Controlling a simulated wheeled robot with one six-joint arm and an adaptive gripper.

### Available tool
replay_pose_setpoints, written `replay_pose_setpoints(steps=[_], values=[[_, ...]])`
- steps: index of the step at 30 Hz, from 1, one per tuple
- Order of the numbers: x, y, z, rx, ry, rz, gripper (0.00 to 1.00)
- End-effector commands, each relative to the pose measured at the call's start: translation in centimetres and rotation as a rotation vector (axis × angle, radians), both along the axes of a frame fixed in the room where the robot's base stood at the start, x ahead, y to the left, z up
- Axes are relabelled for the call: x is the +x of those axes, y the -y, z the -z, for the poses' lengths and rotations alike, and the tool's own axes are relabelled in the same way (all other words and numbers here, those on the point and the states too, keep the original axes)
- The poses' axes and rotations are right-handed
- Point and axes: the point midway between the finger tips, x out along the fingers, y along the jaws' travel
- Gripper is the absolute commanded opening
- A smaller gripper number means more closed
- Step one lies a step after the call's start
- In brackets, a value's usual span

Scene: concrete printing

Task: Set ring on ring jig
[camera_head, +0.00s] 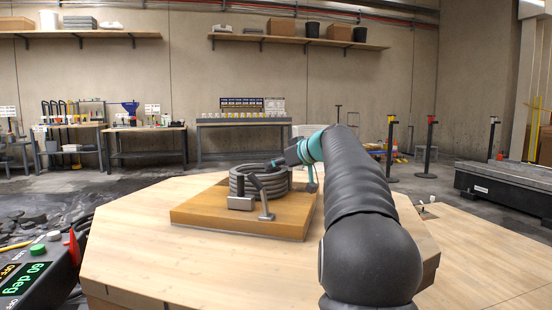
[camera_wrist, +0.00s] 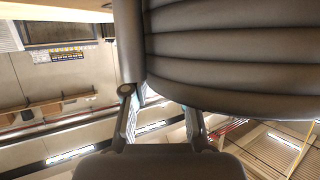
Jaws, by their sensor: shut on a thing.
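The ring (camera_head: 243,186) is grey, with stacked layers, and looks level within the ring jig (camera_head: 195,207), a square wooden board with grey metal posts and a block. I cannot tell whether the ring rests on the board or is slightly above it. My gripper (camera_head: 279,161) reaches in from the right at the ring's far right rim. In the wrist view, the ring (camera_wrist: 230,55) fills the upper right. One finger stands against its left side, and the other goes behind it. The gripper is shut on the ring's wall. The fingertips are mostly hidden.
The jig sits on a large pale wooden table (camera_head: 140,240) with bare top around it. A control box (camera_head: 38,275) with a green display is at the lower left. Workbenches (camera_head: 245,123) and shelves stand far back. A dark slab (camera_head: 510,185) is at the right.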

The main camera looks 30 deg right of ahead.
Motion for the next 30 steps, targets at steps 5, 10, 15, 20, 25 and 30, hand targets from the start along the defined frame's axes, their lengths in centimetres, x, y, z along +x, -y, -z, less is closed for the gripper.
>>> replay_pose_setpoints(steps=[5,10,15,20,25,30], values=[[-0.1,-0.1,0.2,-0.001,0.005,0.0,0.0],[0.0,0.0,0.5,-0.002,0.0,-0.001,0.34],[0.0,0.0,0.5,-0.001,0.0,0.0,0.51],[0.0,0.0,0.5,-0.001,0.0,0.0,0.51],[-0.8,0.2,0.1,-0.001,0.001,0.001,0.51],[-3.2,0.8,-0.9,-0.002,0.002,0.003,0.51]])
